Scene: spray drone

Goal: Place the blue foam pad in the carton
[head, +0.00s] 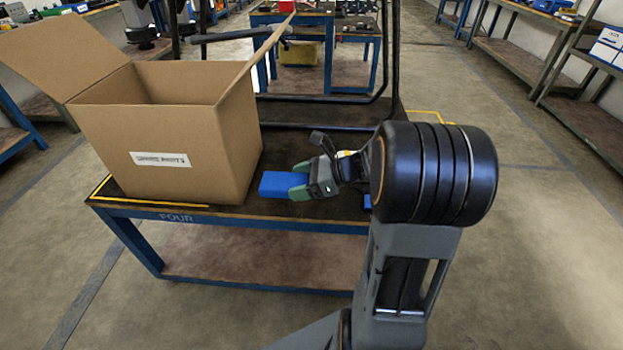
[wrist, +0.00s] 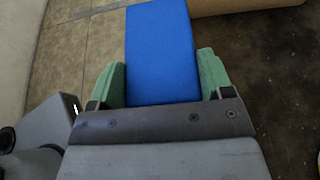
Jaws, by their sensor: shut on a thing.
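The blue foam pad (head: 281,184) is in my gripper (head: 299,180), just right of the carton's lower right corner in the head view. In the wrist view the pad (wrist: 162,50) lies between the two green fingers of my gripper (wrist: 162,80), which are shut on it. The pad is at about the height of the table top; I cannot tell whether it touches it. The open cardboard carton (head: 165,120) stands on the table's left part with its flaps spread and a white label on its front. Its inside bottom is hidden. A carton edge (wrist: 240,5) shows in the wrist view.
The blue-framed table (head: 290,222) has a dark top, with a lower shelf beneath. A small blue thing (head: 367,201) is partly hidden behind my arm. A dark metal frame (head: 395,60) stands behind the carton. Benches line both sides; the floor at right is clear.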

